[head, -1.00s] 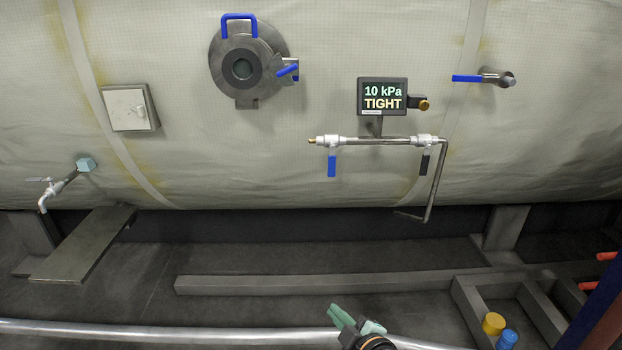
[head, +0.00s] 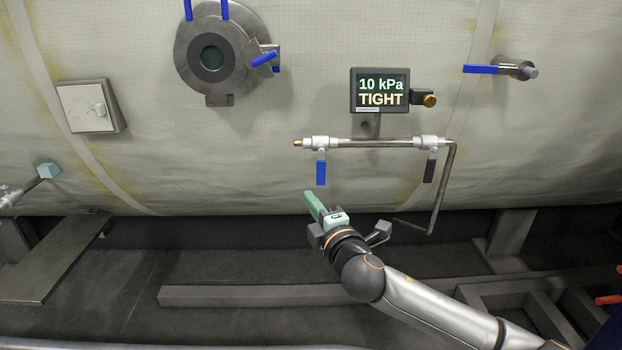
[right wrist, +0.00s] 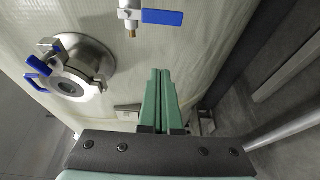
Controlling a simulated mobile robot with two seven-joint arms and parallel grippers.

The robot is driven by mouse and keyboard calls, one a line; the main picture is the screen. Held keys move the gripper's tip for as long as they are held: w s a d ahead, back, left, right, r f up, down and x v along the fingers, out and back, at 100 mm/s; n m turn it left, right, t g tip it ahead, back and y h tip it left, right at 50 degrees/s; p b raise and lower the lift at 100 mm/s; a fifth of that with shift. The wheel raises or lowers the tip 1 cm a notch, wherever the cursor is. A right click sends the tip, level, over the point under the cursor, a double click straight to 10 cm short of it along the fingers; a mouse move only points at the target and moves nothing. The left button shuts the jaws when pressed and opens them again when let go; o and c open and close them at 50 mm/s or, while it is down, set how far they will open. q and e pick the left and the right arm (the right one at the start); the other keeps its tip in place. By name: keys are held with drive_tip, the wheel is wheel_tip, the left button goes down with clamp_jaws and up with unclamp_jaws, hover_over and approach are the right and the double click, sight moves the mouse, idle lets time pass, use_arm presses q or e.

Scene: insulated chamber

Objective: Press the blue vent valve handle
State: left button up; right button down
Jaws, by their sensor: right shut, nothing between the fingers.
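A blue valve handle (head: 321,172) hangs straight down from the left end of a thin pipe (head: 370,143) on the chamber wall. It also shows in the right wrist view, at the top (right wrist: 162,17). My right gripper (head: 310,196) is just below this handle and a little left of it, apart from it in the picture. Its green fingers (right wrist: 160,72) are together and empty. Another blue handle (head: 481,69) lies level on a separate valve at the upper right. No label shows which one is the vent valve. My left gripper is out of view.
A display (head: 380,92) reading "10 kPa TIGHT" sits above the pipe. A black handle (head: 430,171) hangs at the pipe's right end. A round port (head: 212,57) with blue handles is at the upper left. A grey beam (head: 240,296) lies low in front.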

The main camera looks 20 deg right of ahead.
sight(321, 166)
drive_tip(key=w, duration=1)
drive_tip(key=d, duration=0.1)
drive_tip(key=s+d, duration=0.1)
drive_tip(key=d, duration=0.1)
drive_tip(key=shift+s+d+p, duration=0.1)
drive_tip(key=shift+d+p, duration=0.05)
drive_tip(key=shift+p, duration=0.15)
